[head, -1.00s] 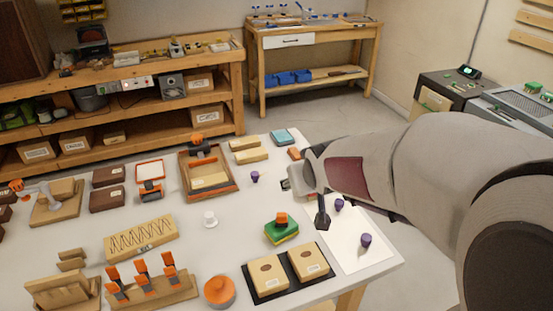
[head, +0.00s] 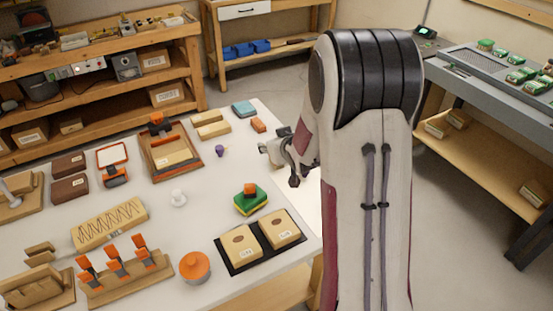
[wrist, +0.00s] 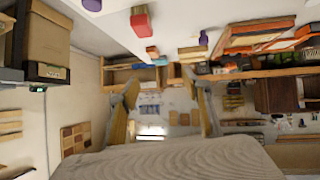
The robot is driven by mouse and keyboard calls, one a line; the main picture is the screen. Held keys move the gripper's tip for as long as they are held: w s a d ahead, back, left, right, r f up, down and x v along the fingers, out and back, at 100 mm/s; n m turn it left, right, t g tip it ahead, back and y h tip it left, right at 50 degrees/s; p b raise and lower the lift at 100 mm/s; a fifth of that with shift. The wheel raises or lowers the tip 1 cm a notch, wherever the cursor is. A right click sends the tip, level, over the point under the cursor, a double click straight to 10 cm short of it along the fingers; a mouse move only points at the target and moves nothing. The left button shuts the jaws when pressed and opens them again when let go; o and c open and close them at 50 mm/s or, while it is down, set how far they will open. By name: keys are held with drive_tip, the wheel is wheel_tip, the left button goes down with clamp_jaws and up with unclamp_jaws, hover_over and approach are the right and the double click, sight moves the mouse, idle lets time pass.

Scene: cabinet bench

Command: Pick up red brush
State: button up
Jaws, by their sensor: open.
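A small red block-like thing (wrist: 140,20) shows at the top of the wrist view, on the white table. It may be the red brush, but I cannot make out bristles. I cannot pick it out in the head view, where my arm and gripper cover the table's right part. My gripper (head: 277,163) is at the right side of the table, turned away from the tabletop in the wrist view. Its two fingers are spread and empty, and they also show in the wrist view (wrist: 167,103). The red thing is not between them.
An orange-red block (head: 258,125) and a teal block (head: 244,109) lie at the table's back edge. A grey bench (head: 480,80) is at the right.

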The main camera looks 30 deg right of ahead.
drive_tip(key=d+f, duration=0.1)
drive_tip(key=f, duration=0.3)
drive_tip(key=w+d+f+t, duration=0.1)
drive_tip(key=d+f, duration=0.1)
drive_tip(key=f, duration=0.2)
drive_tip(key=w+d+f+t+y, duration=0.1)
drive_tip(key=f, duration=0.3)
drive_tip(key=shift+w+d, duration=0.2)
drive_tip(key=shift+d, duration=0.1)
drive_tip(key=shift+d+f+t, duration=0.15)
drive_tip(key=shift+f+t, duration=0.15)
drive_tip(key=shift+f, duration=0.3)
drive_tip(key=shift+x, duration=1.25)
drive_tip(key=shift+w, duration=0.1)
drive_tip(key=shift+r+x, duration=0.1)
drive_tip(key=shift+x, duration=0.6)
drive_tip(key=shift+r+x, duration=0.15)
drive_tip(key=shift+x, duration=1.75)
drive_tip(key=shift+d, duration=0.15)
